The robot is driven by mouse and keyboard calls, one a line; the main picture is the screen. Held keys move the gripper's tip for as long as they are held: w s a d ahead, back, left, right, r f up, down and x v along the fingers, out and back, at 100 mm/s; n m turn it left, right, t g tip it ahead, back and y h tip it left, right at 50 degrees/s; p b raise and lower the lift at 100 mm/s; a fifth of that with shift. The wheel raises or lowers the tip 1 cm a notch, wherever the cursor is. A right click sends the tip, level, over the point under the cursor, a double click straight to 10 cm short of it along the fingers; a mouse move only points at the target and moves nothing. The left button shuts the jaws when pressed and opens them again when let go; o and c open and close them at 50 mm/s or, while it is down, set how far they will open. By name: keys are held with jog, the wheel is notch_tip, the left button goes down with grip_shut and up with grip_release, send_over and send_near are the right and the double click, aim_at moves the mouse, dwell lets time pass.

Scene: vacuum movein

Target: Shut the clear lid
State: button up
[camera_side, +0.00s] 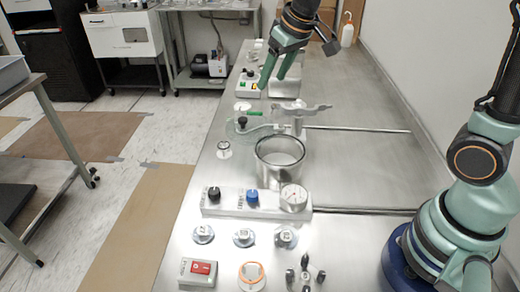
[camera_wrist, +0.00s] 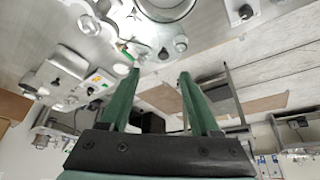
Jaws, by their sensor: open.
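The metal pot (camera_side: 280,168) stands open on the steel bench, its round rim uncovered. The clear lid (camera_side: 252,129) appears as a faint see-through disc just behind and left of the pot, with a black knob (camera_side: 242,122) at its left side. It seems to reach toward a metal post (camera_side: 297,124) on its right; how they join is too small to tell. The pot's rim also shows at the top of the wrist view (camera_wrist: 167,14). My gripper (camera_side: 271,82) is open and empty, above the bench behind the lid. Its two green fingers are spread in the wrist view (camera_wrist: 159,73).
A white panel with knobs and a dial (camera_side: 255,202) stands in front of the pot. Several weights, a red switch box (camera_side: 198,271) and an orange-ringed piece (camera_side: 252,275) lie nearer. A switch box (camera_side: 250,84) is under my gripper. The right bench area is mostly clear.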

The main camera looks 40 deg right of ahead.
send_near(244, 119)
jog(key=x, duration=0.8)
jog(key=shift+w+f, duration=0.1)
jog(key=shift+w, duration=0.1)
grip_shut()
dwell(1.4)
